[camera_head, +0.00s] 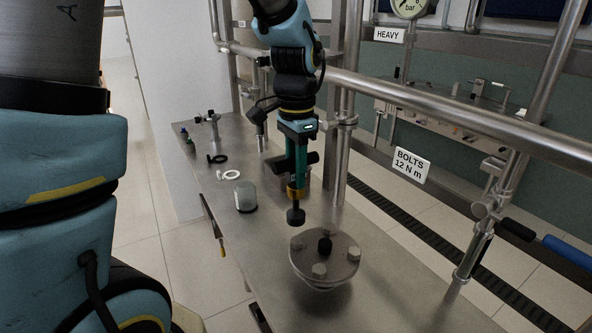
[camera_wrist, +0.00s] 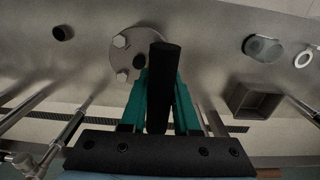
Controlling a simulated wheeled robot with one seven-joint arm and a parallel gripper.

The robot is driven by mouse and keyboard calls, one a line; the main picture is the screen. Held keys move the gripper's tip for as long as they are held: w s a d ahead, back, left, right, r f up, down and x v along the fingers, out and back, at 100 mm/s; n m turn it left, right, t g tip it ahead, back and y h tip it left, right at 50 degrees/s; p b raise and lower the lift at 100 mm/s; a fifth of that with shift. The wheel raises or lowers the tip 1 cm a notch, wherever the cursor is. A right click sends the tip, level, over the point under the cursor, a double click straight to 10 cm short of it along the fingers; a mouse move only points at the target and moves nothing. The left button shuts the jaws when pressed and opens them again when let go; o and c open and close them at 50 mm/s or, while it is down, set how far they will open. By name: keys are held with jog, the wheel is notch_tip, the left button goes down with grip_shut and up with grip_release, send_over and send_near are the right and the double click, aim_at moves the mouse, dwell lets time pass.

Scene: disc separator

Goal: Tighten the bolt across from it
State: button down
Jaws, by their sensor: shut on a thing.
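A round steel disc (camera_head: 342,263) sits low on the steel table, with hex bolts around its rim and a dark hub (camera_head: 325,245) in its middle. Bolt heads show at its left (camera_head: 298,243), front (camera_head: 319,270), right (camera_head: 354,253) and back (camera_head: 327,229). My gripper (camera_head: 296,172) is shut on a dark tool with a gold-coloured ring (camera_head: 295,193) and a black lower end (camera_head: 295,216). The tool hangs above and behind the disc, apart from it. In the wrist view the tool (camera_wrist: 162,85) stands between the teal fingers and hides part of the disc (camera_wrist: 140,34).
A steel rail (camera_head: 440,108) runs along the right, with a sign (camera_head: 411,165) reading "BOLTS 12 N m". The table (camera_head: 395,295) right of the disc is clear.

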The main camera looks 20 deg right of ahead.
aim_at(296, 197)
jog(key=shift+f+b, duration=1.35)
jog(key=shift+f, duration=0.9)
jog(key=n+p, duration=0.1)
jog(key=n, duration=0.4)
jog(key=shift+r+n, duration=0.1)
jog(key=shift+n, duration=0.2)
jog(key=n+p, duration=0.1)
jog(key=n, duration=0.3)
jog(key=shift+n, duration=0.3)
jog(key=shift+f, duration=0.2)
jog(key=shift+d+f, duration=0.1)
jog(key=shift+f, duration=0.65)
